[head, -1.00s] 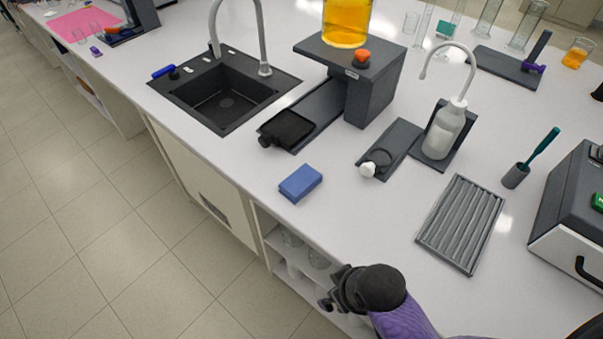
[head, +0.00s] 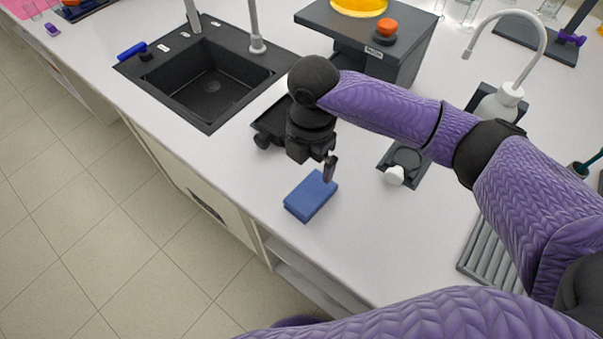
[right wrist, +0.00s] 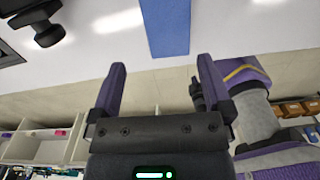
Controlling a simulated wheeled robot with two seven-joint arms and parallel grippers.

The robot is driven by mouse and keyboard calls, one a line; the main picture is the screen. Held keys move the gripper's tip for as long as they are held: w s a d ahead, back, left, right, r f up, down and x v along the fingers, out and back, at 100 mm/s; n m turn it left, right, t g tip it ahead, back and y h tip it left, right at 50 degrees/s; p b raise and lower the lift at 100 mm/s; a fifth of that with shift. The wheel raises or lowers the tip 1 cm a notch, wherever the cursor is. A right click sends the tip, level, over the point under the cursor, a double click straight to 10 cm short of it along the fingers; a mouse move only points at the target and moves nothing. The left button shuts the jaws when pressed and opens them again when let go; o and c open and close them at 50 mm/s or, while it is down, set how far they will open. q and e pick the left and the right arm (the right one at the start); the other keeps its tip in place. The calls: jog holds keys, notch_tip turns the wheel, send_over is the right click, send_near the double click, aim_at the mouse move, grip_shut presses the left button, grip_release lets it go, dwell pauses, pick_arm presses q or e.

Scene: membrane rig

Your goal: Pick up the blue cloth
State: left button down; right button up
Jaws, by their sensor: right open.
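The blue cloth (head: 310,196) is a folded, flat block lying on the white bench near its front edge. My right gripper (head: 328,170) hangs just above the cloth's far end in the head view, pointing down. In the right wrist view the cloth (right wrist: 168,24) shows ahead of the fingertips, lined up with the gap between the two spread purple fingers of my right gripper (right wrist: 161,72). Nothing is between them. I cannot tell the exact height of the fingers over the cloth. My left gripper is not in view.
A black sink (head: 208,85) lies to the left. A dark stand (head: 345,38) with an orange knob (head: 386,27) is behind my arm. A small dark plate with a white knob (head: 394,175) is right of the cloth. A ribbed grey tray (head: 490,255) is further right.

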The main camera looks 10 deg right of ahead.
aim_at(311, 191)
jog(key=shift+s+f, duration=0.1)
jog(key=shift+f, duration=0.3)
jog(key=f, duration=0.1)
jog(key=s+f+b, duration=0.1)
jog(key=f, duration=0.1)
notch_tip(311, 191, down, 5)
jog(key=shift+d+f+b, duration=0.15)
jog(key=shift+b, duration=0.7)
jog(key=shift+f, duration=0.25)
jog(key=shift+c, duration=0.7)
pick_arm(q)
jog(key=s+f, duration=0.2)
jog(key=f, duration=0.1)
pick_arm(e)
jog(key=c, duration=0.8)
